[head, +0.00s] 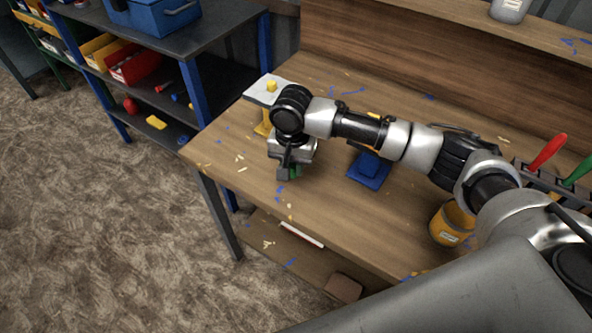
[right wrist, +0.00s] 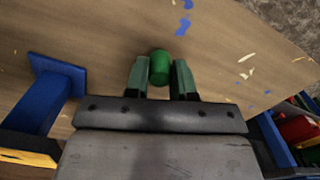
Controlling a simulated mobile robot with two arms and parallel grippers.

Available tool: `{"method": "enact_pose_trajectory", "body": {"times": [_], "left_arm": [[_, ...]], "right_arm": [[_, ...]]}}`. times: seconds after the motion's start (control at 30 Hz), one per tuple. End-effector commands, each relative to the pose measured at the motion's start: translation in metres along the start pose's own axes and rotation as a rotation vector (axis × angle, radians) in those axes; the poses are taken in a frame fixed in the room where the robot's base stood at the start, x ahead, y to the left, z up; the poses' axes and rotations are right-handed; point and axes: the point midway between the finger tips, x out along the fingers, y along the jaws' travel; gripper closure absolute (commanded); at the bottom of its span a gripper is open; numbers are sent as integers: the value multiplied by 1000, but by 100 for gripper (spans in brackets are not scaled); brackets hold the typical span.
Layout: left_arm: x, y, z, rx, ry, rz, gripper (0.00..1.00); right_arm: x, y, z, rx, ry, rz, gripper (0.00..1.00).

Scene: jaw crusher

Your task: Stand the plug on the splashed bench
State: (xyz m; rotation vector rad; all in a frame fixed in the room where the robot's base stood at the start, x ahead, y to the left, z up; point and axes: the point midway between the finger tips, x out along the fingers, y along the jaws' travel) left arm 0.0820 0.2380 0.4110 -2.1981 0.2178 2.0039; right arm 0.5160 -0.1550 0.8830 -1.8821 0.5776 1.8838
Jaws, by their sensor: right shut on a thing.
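The plug (right wrist: 159,67) is a small green cylinder, seen between my fingers in the right wrist view. My right gripper (right wrist: 160,76) is shut on it, one finger at each side. The bench is splashed with blue and pale yellow flecks. I cannot tell whether the plug touches the bench top. My left gripper is not in view.
A blue stand (head: 369,172) is right of the gripper, and a yellow stand with a pale top (head: 266,90) is behind it. An orange tub (head: 450,225) and a rack with screwdrivers (head: 548,151) are further right. Bare bench top lies around the gripper.

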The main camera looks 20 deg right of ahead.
Motion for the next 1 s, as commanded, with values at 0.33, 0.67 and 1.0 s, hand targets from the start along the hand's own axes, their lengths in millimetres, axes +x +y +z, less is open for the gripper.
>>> {"method": "enact_pose_trajectory", "body": {"times": [0.33,0.67,1.0], "left_arm": [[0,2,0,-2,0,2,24],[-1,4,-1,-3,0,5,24],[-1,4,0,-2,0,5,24]], "right_arm": [[39,0,0,0,0,1,98],[42,0,1,-1,0,0,98],[42,0,0,-1,1,-1,50]]}}
